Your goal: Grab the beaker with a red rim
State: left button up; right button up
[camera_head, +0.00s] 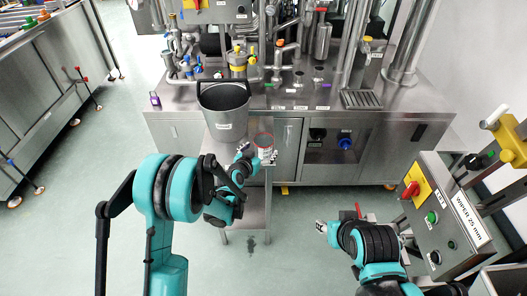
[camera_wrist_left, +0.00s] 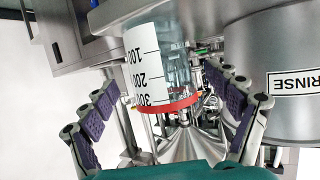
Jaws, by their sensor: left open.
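The clear beaker with a red rim (camera_head: 264,141) stands on a small steel stand beside the grey bucket. In the left wrist view the beaker (camera_wrist_left: 158,62) shows its white scale and red rim. My left gripper (camera_head: 259,154) is at the beaker, partly covering its lower part in the head view. In the left wrist view the purple-padded fingers of my left gripper (camera_wrist_left: 168,88) are spread on either side of the beaker, with gaps showing. My right gripper (camera_head: 323,228) is over the floor at right, away from the beaker; its jaws are too small to read.
The grey bucket (camera_head: 224,109) stands close to the beaker; in the left wrist view the bucket (camera_wrist_left: 270,45) is labelled RINSE. The steel stand (camera_head: 254,208) is narrow. A steel machine bench (camera_head: 400,98) is behind, and a control box (camera_head: 437,215) is at right.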

aim_at(269, 135)
pick_arm(q)
jog(key=x, duration=0.3)
jog(key=shift+w+d+b, duration=0.1)
jog(key=shift+w+b, duration=0.2)
jog(key=shift+b, duration=0.1)
jog(key=shift+s, duration=0.1)
jog(key=c, duration=1.3)
jog(key=shift+r+p, duration=0.3)
jog(key=shift+r, duration=0.25)
jog(key=r, duration=0.1)
jog(key=r+p, duration=0.1)
jog(key=d+r+p, duration=0.1)
jog(key=r, duration=0.1)
jog(key=shift+s, duration=0.25)
jog(key=s+d+r+p, duration=0.1)
jog(key=s+d+r, duration=0.1)
jog(key=d, duration=0.1)
jog(key=s+d+r+p, duration=0.1)
jog(key=s+d+r, duration=0.1)
jog(key=s+d+r+p, duration=0.1)
jog(key=s+d+r, duration=0.1)
jog(key=d, duration=0.1)
jog(key=shift+d, duration=0.35)
